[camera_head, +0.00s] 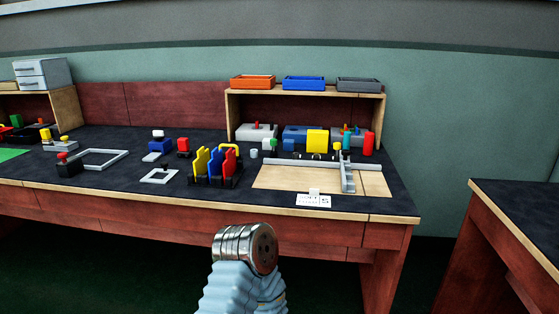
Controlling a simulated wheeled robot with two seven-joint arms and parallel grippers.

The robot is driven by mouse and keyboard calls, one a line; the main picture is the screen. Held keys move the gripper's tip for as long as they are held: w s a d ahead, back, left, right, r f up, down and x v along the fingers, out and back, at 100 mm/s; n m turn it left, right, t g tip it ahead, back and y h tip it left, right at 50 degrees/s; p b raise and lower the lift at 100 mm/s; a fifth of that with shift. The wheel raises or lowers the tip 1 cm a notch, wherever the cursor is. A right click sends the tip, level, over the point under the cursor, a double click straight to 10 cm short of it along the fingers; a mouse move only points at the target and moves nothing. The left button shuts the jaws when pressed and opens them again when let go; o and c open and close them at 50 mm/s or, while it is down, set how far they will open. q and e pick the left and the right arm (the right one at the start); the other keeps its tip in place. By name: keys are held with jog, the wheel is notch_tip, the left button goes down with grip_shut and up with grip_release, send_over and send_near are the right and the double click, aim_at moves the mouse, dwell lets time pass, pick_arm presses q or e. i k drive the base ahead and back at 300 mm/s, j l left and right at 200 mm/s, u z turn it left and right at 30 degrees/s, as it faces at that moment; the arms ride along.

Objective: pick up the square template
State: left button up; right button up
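A small light-grey square frame (159,176) lies flat on the dark top of the left workbench, left of the middle. A larger light-grey four-sided frame (100,158) lies flat further left. Both have open centres, and I cannot tell for sure which one is the square template. A pale ribbed part of mine with a round metal end rises at the bottom middle, in front of the bench and well apart from both frames. No gripper fingers show on it. Neither gripper is in view.
A rack of yellow, blue and red tools (214,165) stands right of the small frame. A red-topped black block (68,166) stands beside the large frame. A wooden board (290,179) with a metal rule lies right. Shelves stand behind; another bench (520,215) is far right.

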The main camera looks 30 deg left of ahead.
aim_at(147, 179)
jog(key=u, duration=1.85)
jog(key=z, duration=1.7)
jog(key=j+z, duration=0.2)
jog(key=j, duration=0.15)
jog(key=k+j+z, duration=0.25)
jog(key=j+z, duration=0.2)
jog(key=j, duration=0.25)
jog(key=k+j+z, duration=0.2)
jog(key=i+j, duration=0.05)
jog(key=j, duration=0.1)
